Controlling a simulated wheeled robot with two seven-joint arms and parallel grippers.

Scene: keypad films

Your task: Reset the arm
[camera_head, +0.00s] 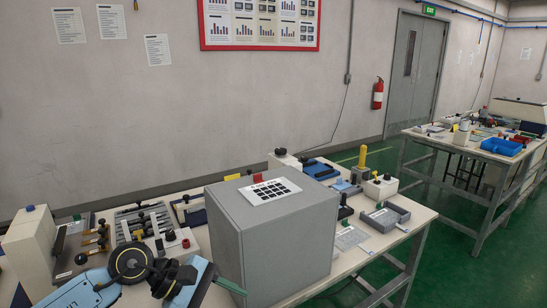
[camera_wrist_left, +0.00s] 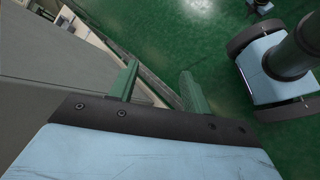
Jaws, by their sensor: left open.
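My left arm comes in at the bottom left of the head view, bent in front of the table. My left gripper (camera_head: 232,287) is beside the lower left of a large grey box (camera_head: 285,240). In the left wrist view the two green fingers of my left gripper (camera_wrist_left: 158,88) stand apart with nothing between them. The grey side of the box (camera_wrist_left: 50,65) fills the left of that view. A white keypad (camera_head: 270,190) with black keys lies on top of the box. My right gripper is not in view.
Another cluttered table (camera_head: 440,133) stands at the right. Green floor (camera_head: 490,260) is clear between them.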

